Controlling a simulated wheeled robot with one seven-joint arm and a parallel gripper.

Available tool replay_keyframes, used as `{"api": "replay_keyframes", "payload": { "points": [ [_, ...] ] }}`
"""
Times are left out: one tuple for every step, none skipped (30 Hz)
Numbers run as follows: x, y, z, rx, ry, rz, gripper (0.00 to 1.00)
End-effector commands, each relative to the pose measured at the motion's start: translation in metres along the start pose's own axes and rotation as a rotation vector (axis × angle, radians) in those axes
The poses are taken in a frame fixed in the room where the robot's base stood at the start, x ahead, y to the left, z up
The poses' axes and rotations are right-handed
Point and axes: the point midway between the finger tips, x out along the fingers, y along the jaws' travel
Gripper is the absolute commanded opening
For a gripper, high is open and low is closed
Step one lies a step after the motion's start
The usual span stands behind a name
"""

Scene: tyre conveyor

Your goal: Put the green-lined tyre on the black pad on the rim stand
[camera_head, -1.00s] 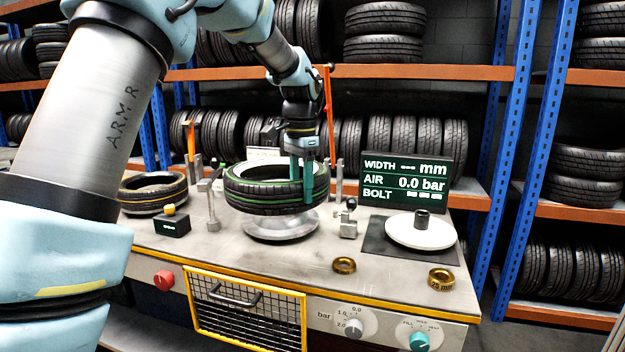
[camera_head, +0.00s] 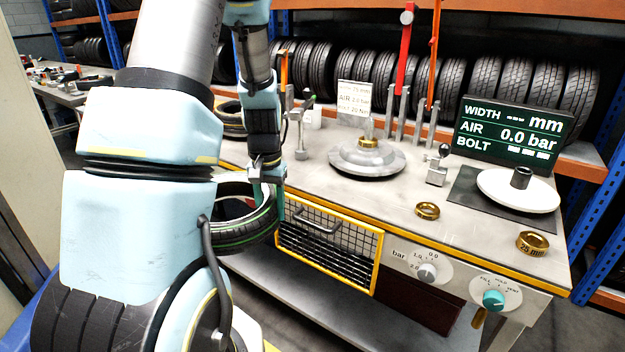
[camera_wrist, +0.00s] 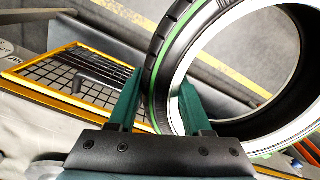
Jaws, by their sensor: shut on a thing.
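The green-lined tyre (camera_head: 246,232) hangs off the front of the bench at the left, partly behind my arm. My gripper (camera_head: 272,196) is shut on its wall. In the wrist view, one finger of my gripper (camera_wrist: 160,100) is outside the tyre (camera_wrist: 158,60) and one is inside its opening. The green line runs along the tread and the inner edge looks pale. The black pad (camera_head: 462,200) lies at the right of the bench top, well away from the tyre. A white round disc with a short dark post (camera_head: 518,190) stands on it, with no tyre.
A round grey plate (camera_head: 345,163) with a brass ring (camera_head: 369,143) stands mid-bench. Brass rings (camera_head: 428,211) (camera_head: 533,242) lie near the front edge. A clamp post (camera_head: 437,168) and a display (camera_head: 515,133) stand near the pad. A wire-mesh guard (camera_head: 325,250) fronts the bench.

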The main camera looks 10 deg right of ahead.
Motion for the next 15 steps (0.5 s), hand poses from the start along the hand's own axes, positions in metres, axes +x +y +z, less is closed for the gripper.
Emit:
{"api": "replay_keyframes", "payload": {
  "points": [
    [0.01, -0.016, 0.006, -0.057, -0.002, 0.0, 0.0],
    [0.015, -0.023, 0.008, -0.083, -0.001, -0.001, 0.0],
    [0.022, -0.032, 0.011, -0.121, -0.001, -0.001, 0.0],
    [0.026, -0.038, 0.013, -0.142, 0.001, 0.0, 0.0],
    [0.03, -0.043, 0.015, -0.163, 0.0, 0.0, 0.0],
    [0.036, -0.051, 0.018, -0.193, 0.001, -0.001, 0.0],
    [0.039, -0.056, 0.019, -0.212, 0.001, 0.0, 0.0],
    [0.042, -0.059, 0.02, -0.227, 0.001, 0.0, 0.0],
    [0.046, -0.065, 0.022, -0.247, 0.001, 0.0, 0.0],
    [0.049, -0.069, 0.024, -0.264, 0.001, 0.0, 0.0],
    [0.052, -0.074, 0.026, -0.281, 0.001, 0.0, 0.0],
    [0.055, -0.077, 0.027, -0.296, 0.002, 0.0, 0.0],
    [0.058, -0.081, 0.028, -0.308, 0.002, 0.0, 0.0],
    [0.06, -0.084, 0.029, -0.32, 0.002, 0.0, 0.0],
    [0.063, -0.088, 0.03, -0.335, 0.002, 0.0, 0.0]
  ]
}}
